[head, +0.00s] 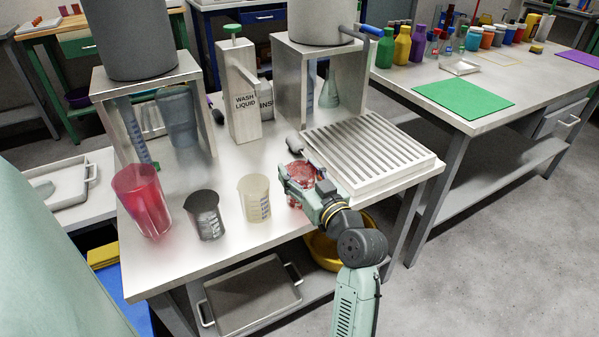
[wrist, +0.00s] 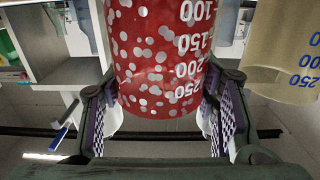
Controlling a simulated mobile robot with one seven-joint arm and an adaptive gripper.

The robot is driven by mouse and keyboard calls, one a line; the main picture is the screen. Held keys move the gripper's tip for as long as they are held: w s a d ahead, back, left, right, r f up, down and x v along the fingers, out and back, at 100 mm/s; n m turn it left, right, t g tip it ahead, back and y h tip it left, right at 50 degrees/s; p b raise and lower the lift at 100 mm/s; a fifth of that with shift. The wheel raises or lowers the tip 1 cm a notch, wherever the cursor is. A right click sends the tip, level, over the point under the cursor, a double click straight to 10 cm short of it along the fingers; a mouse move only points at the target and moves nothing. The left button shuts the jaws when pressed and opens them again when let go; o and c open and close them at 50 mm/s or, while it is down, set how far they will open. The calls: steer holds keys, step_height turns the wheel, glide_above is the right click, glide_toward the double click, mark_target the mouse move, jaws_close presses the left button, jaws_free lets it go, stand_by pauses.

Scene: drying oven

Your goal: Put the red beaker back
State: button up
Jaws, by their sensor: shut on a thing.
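A red beaker with pale spots (head: 299,173) is between the fingers of my gripper (head: 301,186), near the front edge of the metal table (head: 232,168). In the wrist view the red beaker (wrist: 160,60) shows white volume marks, and the fingers (wrist: 160,115) press on its two sides. My gripper hides part of the beaker in the head view. I cannot tell whether its base touches the table. A cream beaker (head: 255,198) with blue marks stands just left of it; it also shows in the wrist view (wrist: 285,50).
A dark grey beaker (head: 204,215) and a larger pink-red vessel (head: 143,200) stand further left. A slatted drying rack (head: 368,152) is close on the right. Behind are the wash liquid dispenser (head: 240,100) and two metal stands. Clear table lies behind the beakers.

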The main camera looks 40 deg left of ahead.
steer(key=shift+f, duration=0.2)
steer(key=o, duration=1.4)
steer(key=shift+o, duration=0.2)
steer(key=shift+r, duration=0.1)
steer(key=shift+r, duration=0.15)
steer(key=shift+s+d, duration=0.1)
steer(key=shift+d, duration=0.25)
steer(key=b+v, duration=0.3)
steer(key=v, duration=0.8)
steer(key=shift+d, duration=0.15)
